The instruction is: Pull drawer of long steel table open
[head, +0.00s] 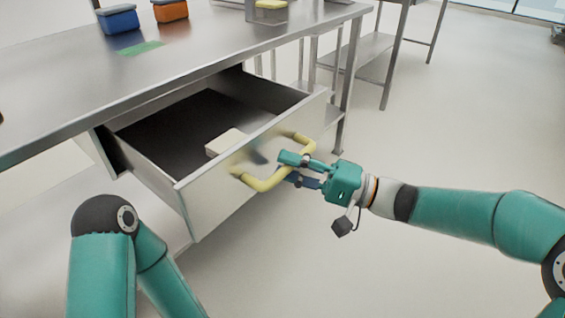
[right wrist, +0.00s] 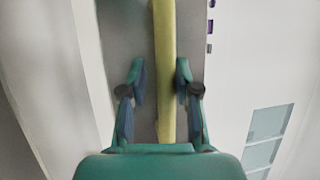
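The long steel table (head: 190,50) has its drawer (head: 255,160) pulled well out, showing a dark inside. A yellow bar handle (head: 262,184) is on the drawer front. My right gripper (head: 283,165) is at the handle, one finger on each side of it. In the right wrist view the handle (right wrist: 164,60) runs between the two spread fingers (right wrist: 160,85), with a small gap on the left; contact on the right cannot be told. My left gripper is out of view; only my left arm shows at the lower left.
A pale block (head: 226,141) lies in the drawer. A blue container (head: 117,19), an orange container (head: 170,10) and a flat green piece (head: 140,48) are on the tabletop. Another steel table (head: 362,50) stands behind. The floor (head: 440,140) at right is clear.

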